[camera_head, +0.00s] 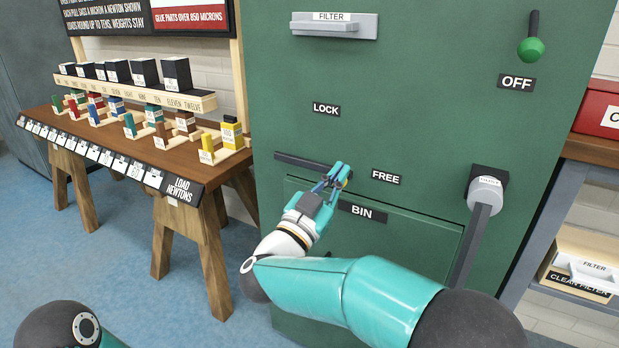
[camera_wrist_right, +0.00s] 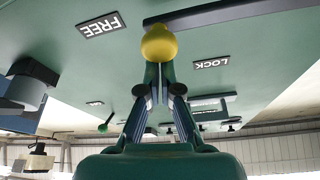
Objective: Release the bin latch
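The bin latch is a dark bar (camera_head: 298,161) on the green cabinet front, with a yellow knob (camera_wrist_right: 159,43) at its right end. The bar lies nearly level, sloping slightly down to the right, with the knob beside the FREE label (camera_head: 386,176). The LOCK label (camera_head: 326,108) is above the bar. The bin panel (camera_head: 415,235), labelled BIN, is flush below. My right gripper (camera_head: 338,177) has its fingers closed in on the knob; the knob partly hides the fingertips in the wrist view. My left gripper is out of view; only part of that arm shows.
A large lever with a grey hub (camera_head: 485,194) hangs right of the bin panel. A filter handle (camera_head: 334,26) and a green knob lever (camera_head: 531,48) by OFF are higher up. A wooden table (camera_head: 215,175) with weights stands left; a red box (camera_head: 600,108) sits right.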

